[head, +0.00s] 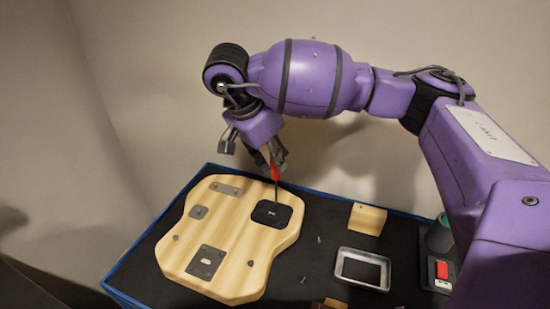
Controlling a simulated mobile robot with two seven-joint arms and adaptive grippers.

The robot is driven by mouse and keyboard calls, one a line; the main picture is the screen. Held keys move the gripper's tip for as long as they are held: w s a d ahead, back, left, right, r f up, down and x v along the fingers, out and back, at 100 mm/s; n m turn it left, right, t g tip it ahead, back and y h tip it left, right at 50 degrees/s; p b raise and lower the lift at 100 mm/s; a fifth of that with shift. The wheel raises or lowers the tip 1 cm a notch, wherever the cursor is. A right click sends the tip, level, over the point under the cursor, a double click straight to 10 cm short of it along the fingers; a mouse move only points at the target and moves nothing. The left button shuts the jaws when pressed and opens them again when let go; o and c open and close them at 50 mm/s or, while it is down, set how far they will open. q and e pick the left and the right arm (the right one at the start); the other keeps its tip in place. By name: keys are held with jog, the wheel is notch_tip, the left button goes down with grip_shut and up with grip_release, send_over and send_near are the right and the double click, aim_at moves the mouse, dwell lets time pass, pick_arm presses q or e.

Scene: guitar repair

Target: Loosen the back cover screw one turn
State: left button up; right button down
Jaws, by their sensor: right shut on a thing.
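A pale wooden guitar body (228,240) lies back up on the dark bench top. A black back cover (268,217) sits on its upper right part, with a small light detail near its middle. My right gripper (275,164) is shut on a screwdriver (275,173) with a red handle. The screwdriver stands close to upright, with its thin shaft pointing down to the back cover. Its tip appears at or just above the cover; I cannot tell whether it touches a screw. The screw itself is too small to make out. My left gripper is out of view.
A grey metal plate (205,263) and smaller fittings are on the body. To the right are a wooden block (367,218), a metal tray (385,257), loose screws and a red-and-white item (442,271). A blue edge (160,228) borders the bench.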

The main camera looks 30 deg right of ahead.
jog(key=shift+f, duration=0.3)
dwell(0.8)
